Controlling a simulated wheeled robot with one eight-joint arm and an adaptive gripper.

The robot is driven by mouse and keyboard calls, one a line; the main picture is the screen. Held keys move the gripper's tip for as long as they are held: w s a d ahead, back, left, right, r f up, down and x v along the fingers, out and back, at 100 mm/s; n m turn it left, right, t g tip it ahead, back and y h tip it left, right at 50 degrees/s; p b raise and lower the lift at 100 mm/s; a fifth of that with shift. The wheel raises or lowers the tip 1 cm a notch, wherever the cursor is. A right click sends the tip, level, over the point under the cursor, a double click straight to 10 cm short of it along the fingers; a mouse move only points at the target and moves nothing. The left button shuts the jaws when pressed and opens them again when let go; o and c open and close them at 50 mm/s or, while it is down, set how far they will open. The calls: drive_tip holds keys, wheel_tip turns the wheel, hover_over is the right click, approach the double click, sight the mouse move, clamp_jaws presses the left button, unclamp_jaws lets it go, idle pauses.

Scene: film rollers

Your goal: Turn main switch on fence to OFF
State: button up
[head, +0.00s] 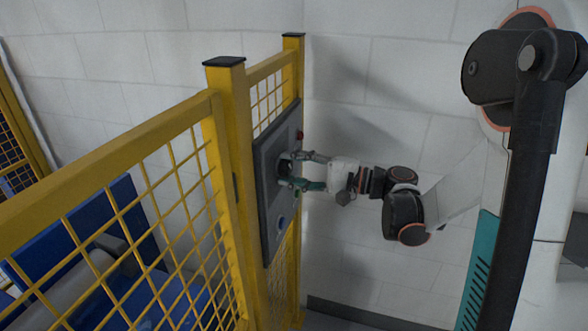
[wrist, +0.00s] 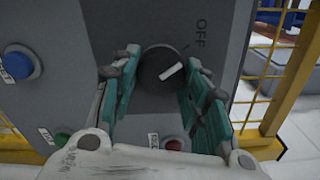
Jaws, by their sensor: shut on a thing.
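The main switch (wrist: 152,62) is a round black knob with a white pointer on the grey control panel (wrist: 215,60). The pointer tilts up and to the right in the wrist view. The label OFF stands above and to the right of the knob, with a thin mark line beside it. My gripper (wrist: 160,66) has its teal-lined fingers on either side of the knob and is shut on it. In the head view my gripper (head: 287,169) reaches the panel (head: 272,232) from the right and hides most of the knob.
A blue button (wrist: 21,65), a green button (wrist: 62,138) and a red button (wrist: 175,144) sit near the knob. The yellow mesh fence (head: 228,130) carries the panel. Blue equipment (head: 125,210) stands behind the fence. A white wall lies behind my arm.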

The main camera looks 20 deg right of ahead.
idle(0.4)
drive_tip(key=o, duration=1)
drive_tip(key=shift+o, duration=0.2)
drive_tip(key=v, duration=1.2)
